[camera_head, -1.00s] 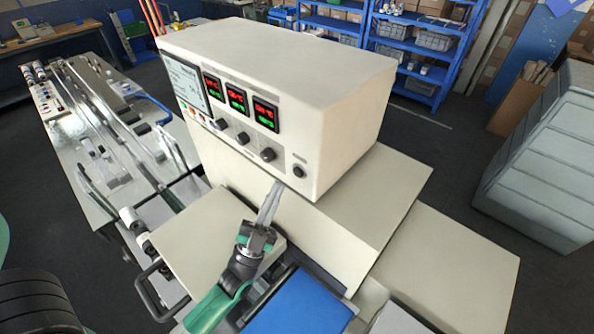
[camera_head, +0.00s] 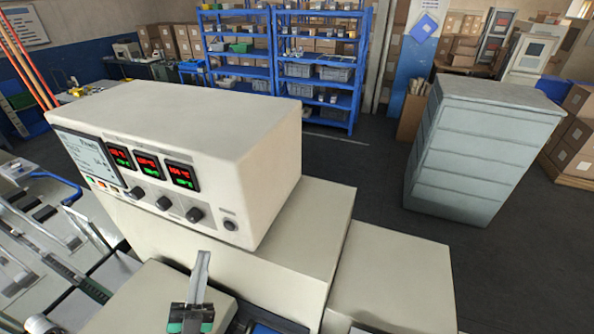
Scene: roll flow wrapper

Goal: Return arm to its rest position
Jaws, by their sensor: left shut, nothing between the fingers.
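My left gripper (camera_head: 201,278) shows at the bottom of the head view, its fingers together and pointing up in the picture, with nothing between them. It is in front of the cream machine body (camera_head: 250,268), below the control box (camera_head: 205,125) with its knobs, small screen and red and green displays. I cannot tell how far the fingertips are from the machine. The rest of my left arm is cut off by the lower edge. My right gripper is not in view.
A grey drawer cabinet (camera_head: 470,150) stands at the right on dark open floor (camera_head: 365,165). Blue shelves (camera_head: 318,60) with boxes and bins stand at the back. The conveyor (camera_head: 60,265) lies at the left. A lower cream block (camera_head: 395,280) adjoins the machine.

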